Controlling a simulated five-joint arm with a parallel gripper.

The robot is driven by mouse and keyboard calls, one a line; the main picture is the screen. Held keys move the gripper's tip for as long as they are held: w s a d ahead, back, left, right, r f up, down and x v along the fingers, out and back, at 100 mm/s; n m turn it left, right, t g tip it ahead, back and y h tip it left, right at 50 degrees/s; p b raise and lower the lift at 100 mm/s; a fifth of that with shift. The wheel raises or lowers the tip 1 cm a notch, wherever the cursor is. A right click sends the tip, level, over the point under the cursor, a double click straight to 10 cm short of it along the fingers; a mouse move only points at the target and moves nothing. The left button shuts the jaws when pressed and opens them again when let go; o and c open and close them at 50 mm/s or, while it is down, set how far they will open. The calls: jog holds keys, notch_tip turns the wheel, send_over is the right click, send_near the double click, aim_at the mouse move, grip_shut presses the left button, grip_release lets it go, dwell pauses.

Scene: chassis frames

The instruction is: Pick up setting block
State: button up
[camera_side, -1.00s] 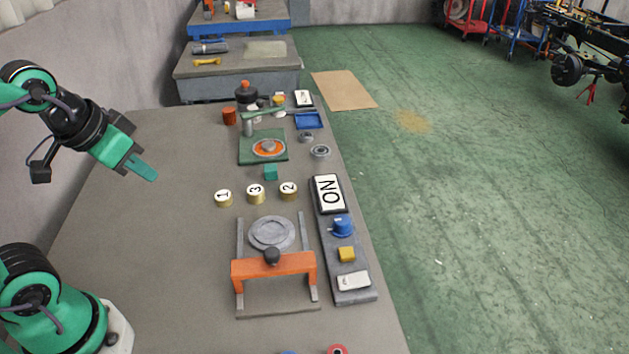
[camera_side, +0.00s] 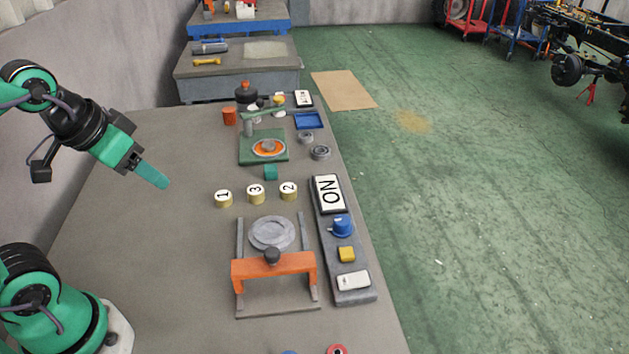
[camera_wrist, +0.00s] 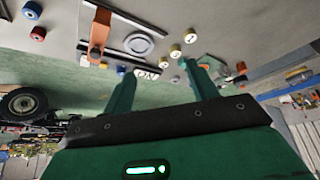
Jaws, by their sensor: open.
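A small teal block (camera_side: 270,171), which I take to be the setting block, stands on the grey bench just in front of the green-based fixture (camera_side: 264,150). My gripper (camera_side: 154,175) is open and empty, raised above the left part of the bench, well to the left of the block. In the wrist view, my two green fingers (camera_wrist: 162,78) stand wide apart with nothing between them. I cannot clearly tell the block from the green parts by the right finger there.
Numbered brass discs 1 (camera_side: 223,198), 3 (camera_side: 256,193) and 2 (camera_side: 288,190) stand in front of the block. An orange-barred press (camera_side: 273,264) is nearer. The bench's left side is clear.

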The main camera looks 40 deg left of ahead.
jog(key=shift+w, duration=0.1)
jog(key=n+g, duration=0.5)
jog(key=n, duration=0.4)
send_over(270, 167)
notch_tip(270, 167, down, 16)
jog(key=shift+d+r, duration=0.1)
jog(key=shift+r, duration=0.1)
jog(key=shift+w+f+g, duration=0.15)
jog(key=shift+f+g, duration=0.15)
jog(key=shift+f, duration=0.2)
jog(key=shift+s+f, duration=0.2)
jog(key=shift+f, duration=3.7)
